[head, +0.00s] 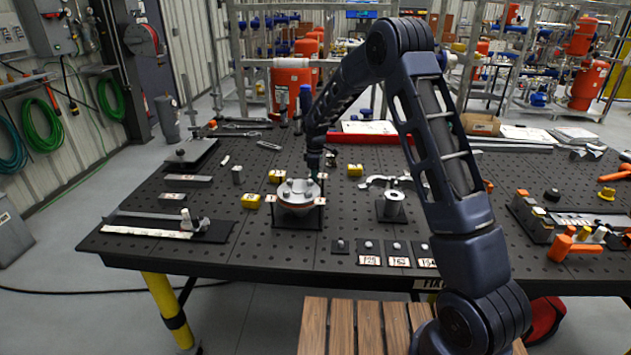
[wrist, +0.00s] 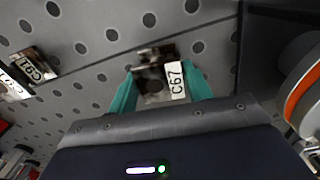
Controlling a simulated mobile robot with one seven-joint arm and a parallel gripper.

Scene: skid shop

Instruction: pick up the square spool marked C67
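The square spool marked C67 (wrist: 152,83) is a small dark metal piece with a white label, in the upper middle of the wrist view. My gripper (wrist: 158,76) has its two teal fingers on either side of it, the right one close against the label side. Whether both fingers press on the spool, or a thin gap is left, I cannot tell. In the head view my gripper (head: 313,172) is low over the table, just behind the round flanged piece; I cannot make out the C67 spool there.
The round flanged piece (head: 297,197) on its black stand is close to my gripper, and its orange rim (wrist: 303,88) shows at the wrist view's right. Another labelled spool (wrist: 34,68) lies at the left. Yellow blocks (head: 355,169) lie nearby on the perforated black table (head: 150,255).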

